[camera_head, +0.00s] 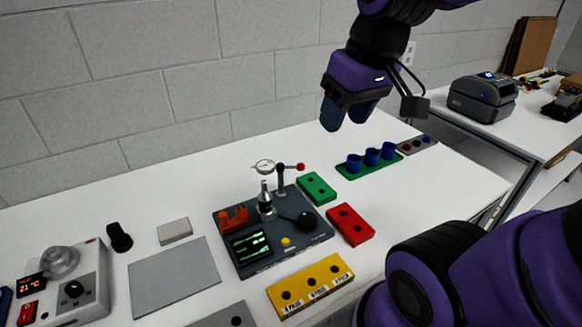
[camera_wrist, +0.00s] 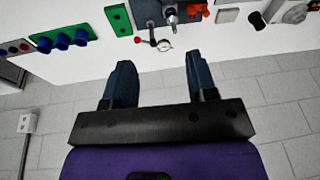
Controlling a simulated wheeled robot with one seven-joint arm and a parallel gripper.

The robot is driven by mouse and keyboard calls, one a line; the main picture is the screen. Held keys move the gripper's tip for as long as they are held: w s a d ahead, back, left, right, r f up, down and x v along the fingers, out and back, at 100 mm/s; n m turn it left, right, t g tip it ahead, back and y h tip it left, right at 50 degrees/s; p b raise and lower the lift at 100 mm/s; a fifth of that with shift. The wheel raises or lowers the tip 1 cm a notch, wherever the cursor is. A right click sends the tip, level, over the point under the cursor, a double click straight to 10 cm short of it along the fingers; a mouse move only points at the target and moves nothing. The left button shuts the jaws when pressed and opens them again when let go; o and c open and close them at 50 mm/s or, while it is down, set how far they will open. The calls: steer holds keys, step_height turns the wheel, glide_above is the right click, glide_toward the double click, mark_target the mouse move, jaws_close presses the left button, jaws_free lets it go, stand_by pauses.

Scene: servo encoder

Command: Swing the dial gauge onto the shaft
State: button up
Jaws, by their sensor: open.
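The dial gauge (camera_head: 265,167) is a small round white dial near the top of a post on a dark grey fixture (camera_head: 260,262). An arm with a red ball knob (camera_head: 301,167) sticks out to the right of the post. The silver shaft (camera_head: 265,200) stands upright just in front of and below the dial. In the wrist view the dial gauge (camera_wrist: 164,46) and red knob (camera_wrist: 138,40) show beyond the fingertips. My gripper (camera_head: 345,112) is open and empty, raised behind and to the right of the fixture. Both fingers also show in the wrist view (camera_wrist: 158,75).
A green block (camera_head: 317,187), a red block (camera_head: 350,224) and a yellow block (camera_head: 311,284) surround the fixture's right and front. A green rack with blue cups (camera_head: 371,157) stands at the back right. A grey plate (camera_head: 174,277) lies left. A wall runs behind the table.

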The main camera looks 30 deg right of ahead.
steer(key=w+f+n+g+y, duration=0.2)
steer(key=w+f+g+y, duration=0.15)
steer(key=w+f, duration=0.3)
steer(key=m+t+y, duration=0.2)
steer(key=t+y, duration=0.8)
steer(key=y, duration=0.1)
glide_toward(300, 167)
steer(key=w, duration=0.1)
steer(key=x, duration=0.7)
steer(key=f+x, duration=0.1)
steer(key=x, duration=0.3)
steer(key=shift+c, duration=0.4)
jaws_close()
